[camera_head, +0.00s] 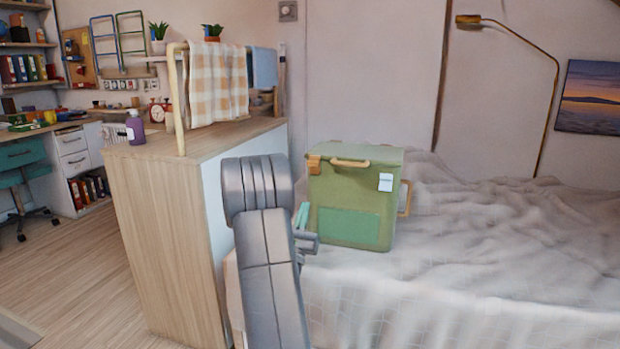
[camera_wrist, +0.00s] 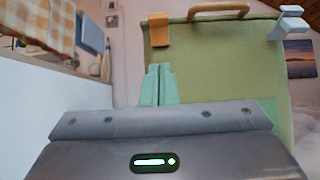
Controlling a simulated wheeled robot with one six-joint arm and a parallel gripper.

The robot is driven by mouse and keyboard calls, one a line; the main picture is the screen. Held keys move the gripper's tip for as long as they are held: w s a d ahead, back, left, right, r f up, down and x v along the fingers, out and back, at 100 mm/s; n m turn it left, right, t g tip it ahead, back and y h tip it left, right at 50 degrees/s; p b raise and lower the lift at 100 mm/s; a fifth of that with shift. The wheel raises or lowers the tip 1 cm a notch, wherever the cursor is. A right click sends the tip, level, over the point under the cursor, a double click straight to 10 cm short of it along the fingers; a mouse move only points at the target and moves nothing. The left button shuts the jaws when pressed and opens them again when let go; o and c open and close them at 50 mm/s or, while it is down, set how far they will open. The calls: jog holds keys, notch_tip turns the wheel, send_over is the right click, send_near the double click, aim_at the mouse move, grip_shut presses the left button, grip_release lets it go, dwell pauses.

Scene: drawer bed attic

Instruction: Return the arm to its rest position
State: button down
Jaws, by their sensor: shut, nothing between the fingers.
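My arm reaches forward in the head view, beside the wooden cabinet and in front of the bed. My gripper (camera_head: 302,217) has pale green fingers and points at the left side of a green box. In the wrist view my gripper (camera_wrist: 159,72) shows its two fingers together, shut and empty, with the box behind them. The green box (camera_head: 349,229) stands upright on the bed; it also fills much of the wrist view (camera_wrist: 220,75). I cannot tell whether the fingertips touch it.
A wooden cabinet (camera_head: 165,230) stands close on the left, with a purple bottle (camera_head: 135,127) and a rack with a checked cloth (camera_head: 217,85) on top. The rumpled bed (camera_head: 480,260) spreads right. A brass lamp (camera_head: 520,40) arches behind. Open floor (camera_head: 70,270) lies left.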

jog(key=shift+v, duration=0.75)
jog(key=shift+w+r, duration=0.1)
